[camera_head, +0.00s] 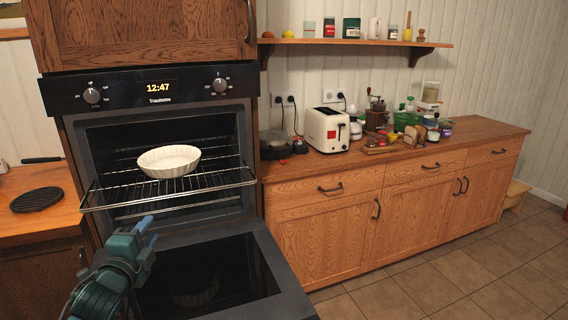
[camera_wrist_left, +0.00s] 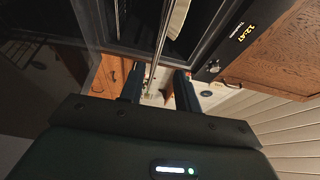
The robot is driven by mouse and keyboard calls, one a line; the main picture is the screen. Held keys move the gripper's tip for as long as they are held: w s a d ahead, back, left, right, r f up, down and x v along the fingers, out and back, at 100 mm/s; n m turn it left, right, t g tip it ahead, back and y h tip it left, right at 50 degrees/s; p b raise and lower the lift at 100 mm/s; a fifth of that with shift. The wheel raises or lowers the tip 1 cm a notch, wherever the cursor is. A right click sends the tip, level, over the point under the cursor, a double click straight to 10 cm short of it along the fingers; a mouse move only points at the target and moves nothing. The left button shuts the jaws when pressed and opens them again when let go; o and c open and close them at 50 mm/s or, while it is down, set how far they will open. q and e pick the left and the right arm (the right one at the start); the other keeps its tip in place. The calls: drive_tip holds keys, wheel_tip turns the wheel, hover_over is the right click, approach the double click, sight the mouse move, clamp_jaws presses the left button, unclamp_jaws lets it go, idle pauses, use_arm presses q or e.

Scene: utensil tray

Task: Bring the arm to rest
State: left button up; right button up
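My left gripper (camera_head: 149,232) comes in from the lower left of the head view, over the open oven door and in front of the rack. In the left wrist view its two fingers (camera_wrist_left: 159,88) stand apart with nothing held between them. A white fluted dish (camera_head: 169,161) sits on the pulled-out wire rack (camera_head: 222,179), and the gripper is apart from it. The dish's pale edge (camera_wrist_left: 178,20) and the rack's bars show at the top of the left wrist view. My right gripper is not in view.
The oven door (camera_head: 262,262) is folded down, below my left gripper. A counter at the right holds a toaster (camera_head: 326,130) and several small items. A black round trivet (camera_head: 37,199) lies on the left counter. The floor at the right front is clear.

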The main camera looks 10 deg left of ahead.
use_arm(q)
drive_tip(key=s+d+f+n+g, duration=0.2)
drive_tip(key=s+d+f, duration=0.1)
drive_tip(key=f, duration=0.1)
drive_tip(key=s+d+f+n+g, duration=0.2)
drive_tip(key=s+d+f, duration=0.1)
drive_tip(key=s+f, duration=0.1)
drive_tip(key=s+d+f+n+g, duration=0.2)
drive_tip(key=s+f, duration=0.1)
drive_tip(key=f, duration=0.1)
drive_tip(key=shift+s+d+f+n+h, duration=0.15)
drive_tip(key=shift+d+f+n+h, duration=0.15)
drive_tip(key=shift+d+n+h, duration=0.1)
drive_tip(key=s+d+f+n+g+h, duration=0.1)
drive_tip(key=s+d+f+n+g, duration=0.15)
drive_tip(key=s, duration=0.35)
drive_tip(key=s+d+f+n+g+h, duration=0.1)
drive_tip(key=s+d+n+g, duration=0.2)
drive_tip(key=s, duration=0.4)
drive_tip(key=s+d+f+n+g, duration=0.2)
drive_tip(key=s+d+g, duration=0.1)
drive_tip(key=s+d, duration=0.25)
drive_tip(key=w+d+f+m+t+h+p, duration=0.1)
drive_tip(key=w+d+f+t+h, duration=0.2)
drive_tip(key=w+d+f+t, duration=0.2)
drive_tip(key=shift+w+d+f+t, duration=0.15)
drive_tip(key=shift+w+d+t, duration=0.15)
drive_tip(key=shift+t, duration=0.95)
